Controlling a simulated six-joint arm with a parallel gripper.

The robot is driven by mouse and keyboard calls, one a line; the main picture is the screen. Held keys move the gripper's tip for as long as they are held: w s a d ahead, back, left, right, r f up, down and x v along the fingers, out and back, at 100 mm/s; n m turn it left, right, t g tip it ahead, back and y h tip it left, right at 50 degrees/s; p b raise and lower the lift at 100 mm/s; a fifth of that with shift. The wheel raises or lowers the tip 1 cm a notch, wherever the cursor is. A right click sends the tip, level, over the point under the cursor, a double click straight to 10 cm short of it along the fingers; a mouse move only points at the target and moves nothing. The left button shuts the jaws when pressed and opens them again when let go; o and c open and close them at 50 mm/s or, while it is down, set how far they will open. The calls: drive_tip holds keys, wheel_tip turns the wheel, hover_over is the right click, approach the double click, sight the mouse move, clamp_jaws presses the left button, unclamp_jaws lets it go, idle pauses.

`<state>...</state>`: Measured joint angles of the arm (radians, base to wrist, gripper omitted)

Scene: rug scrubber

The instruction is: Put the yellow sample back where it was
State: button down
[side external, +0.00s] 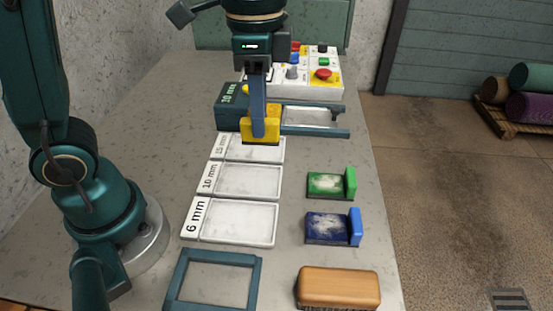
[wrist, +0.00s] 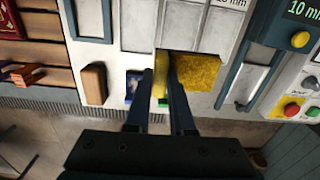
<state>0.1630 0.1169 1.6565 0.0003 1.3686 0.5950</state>
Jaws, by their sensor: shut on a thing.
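The yellow sample (side external: 260,126) is held in my gripper (side external: 258,108), upright fingers closed on it. In the side view it overlaps the far edge of the tray labelled 15 mm (side external: 255,150), in front of the scrubber with the 10 mm display (side external: 229,107). Its height above the table is hard to tell. In the wrist view the yellow sample (wrist: 198,78) shows beside and between my fingers (wrist: 163,75). The green sample (side external: 326,185) and the blue sample (side external: 328,228) lie on the table to the right of the trays.
The 10 mm tray (side external: 245,181) and the 6 mm tray (side external: 238,222) look empty. A teal frame (side external: 256,284) and a wooden brush (side external: 338,284) lie at the near end. A control box with buttons (side external: 305,91) stands at the back. The table's right edge is close to the samples.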

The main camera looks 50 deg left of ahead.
drive_tip(key=w+a+f+m, duration=0.3)
drive_tip(key=w+a+m, duration=0.7)
drive_tip(key=w+a, duration=0.1)
drive_tip(key=shift+n, duration=0.3)
drive_tip(key=w+d+f, duration=0.1)
drive_tip(key=d+f, duration=0.1)
drive_tip(key=d, duration=0.1)
drive_tip(key=w+d+f, duration=0.1)
drive_tip(key=d+f, duration=0.1)
drive_tip(key=d, duration=0.1)
drive_tip(key=w+d+f, duration=0.1)
drive_tip(key=d+f, duration=0.2)
drive_tip(key=d, duration=0.1)
drive_tip(key=shift+w, duration=0.3)
drive_tip(key=shift+f, duration=2.1)
drive_tip(key=shift+f, duration=0.15)
drive_tip(key=c, duration=0.8)
unclamp_jaws()
